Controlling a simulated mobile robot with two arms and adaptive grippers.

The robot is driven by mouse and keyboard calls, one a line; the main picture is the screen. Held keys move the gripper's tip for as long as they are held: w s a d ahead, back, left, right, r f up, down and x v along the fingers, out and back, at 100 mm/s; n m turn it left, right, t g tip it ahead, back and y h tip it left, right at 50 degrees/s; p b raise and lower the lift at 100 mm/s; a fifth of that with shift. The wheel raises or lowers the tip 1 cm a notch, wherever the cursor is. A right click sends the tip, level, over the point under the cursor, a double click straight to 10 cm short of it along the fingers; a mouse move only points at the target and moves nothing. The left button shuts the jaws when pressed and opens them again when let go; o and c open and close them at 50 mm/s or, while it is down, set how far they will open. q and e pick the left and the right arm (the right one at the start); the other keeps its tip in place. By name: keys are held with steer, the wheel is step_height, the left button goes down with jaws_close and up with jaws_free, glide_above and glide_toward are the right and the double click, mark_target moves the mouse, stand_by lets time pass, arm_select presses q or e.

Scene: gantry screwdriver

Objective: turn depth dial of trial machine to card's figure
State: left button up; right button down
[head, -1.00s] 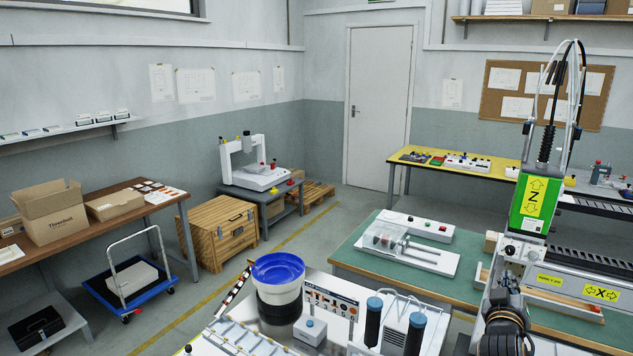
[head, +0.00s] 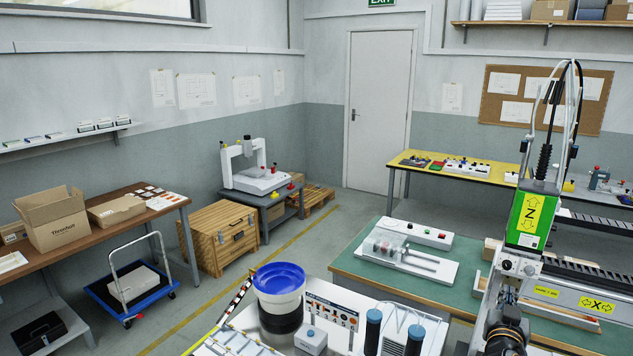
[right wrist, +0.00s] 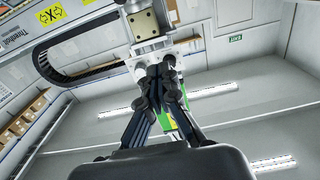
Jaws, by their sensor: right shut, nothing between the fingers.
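My right gripper (right wrist: 160,75) is shut and empty in the right wrist view, its black fingers together and pointing up the picture. A white and metal part of the gantry (right wrist: 150,45) shows just beyond the fingertips; I cannot tell if they touch. In the head view the dark end of my right arm is at the bottom right, below the gantry's Z unit (head: 530,215) with its green label. I cannot pick out the depth dial or read a figure on a card. Which machine is the trial machine is unclear; a small white machine (head: 257,180) stands on a grey stand. My left gripper is out of view.
A green-topped bench (head: 365,270) carries a white fixture (head: 410,262) and a button box (head: 420,235). A blue bowl feeder (head: 279,280) stands in front. A yellow bench (head: 440,170) is behind. A blue trolley (head: 130,292) and a wooden crate (head: 222,235) stand left. Clear floor lies between.

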mark_target(509, 272)
steer(key=b+x, duration=0.2)
steer(key=x, duration=0.4)
steer(key=shift+w+d+b, duration=0.1)
steer(key=shift+d+b, duration=0.05)
steer(key=shift+b, duration=0.15)
steer(key=shift+r, duration=0.3)
stand_by(0.4)
